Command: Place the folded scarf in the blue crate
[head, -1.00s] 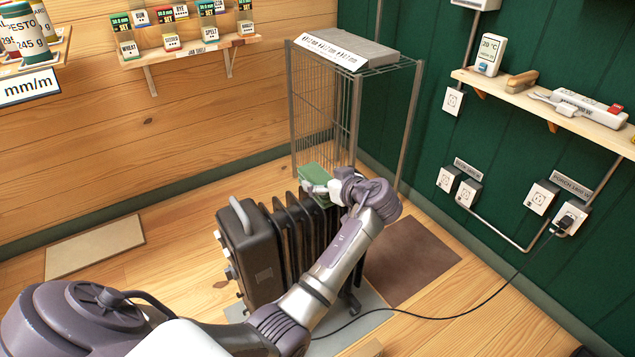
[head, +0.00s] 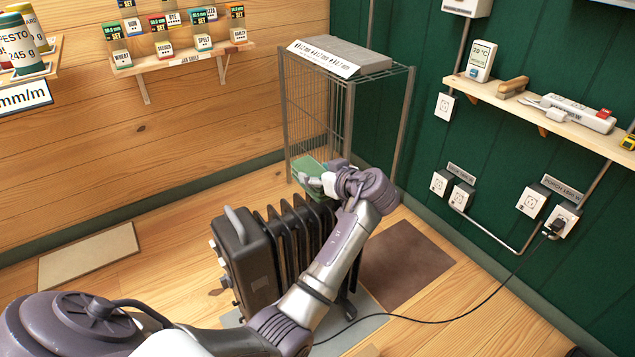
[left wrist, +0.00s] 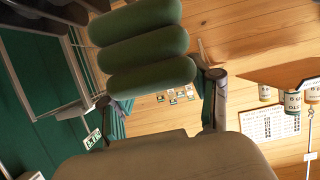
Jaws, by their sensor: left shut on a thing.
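The folded scarf is a green bundle (head: 307,170) at the far end of the heater, in front of the wire rack. In the left wrist view it shows as thick green folds (left wrist: 143,55). My left gripper (head: 320,182) is shut on it and holds it up, tilted. Its fingers also show in the left wrist view (left wrist: 163,98). Part of the scarf is hidden by the gripper. I see no blue crate in either view. My right gripper is not in view.
A black oil heater (head: 250,262) stands under my left arm, its cable running to a wall socket (head: 563,224). A wire rack (head: 405,95) stands behind the scarf. A brown mat (head: 405,262) and a beige mat (head: 90,252) lie on the floor.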

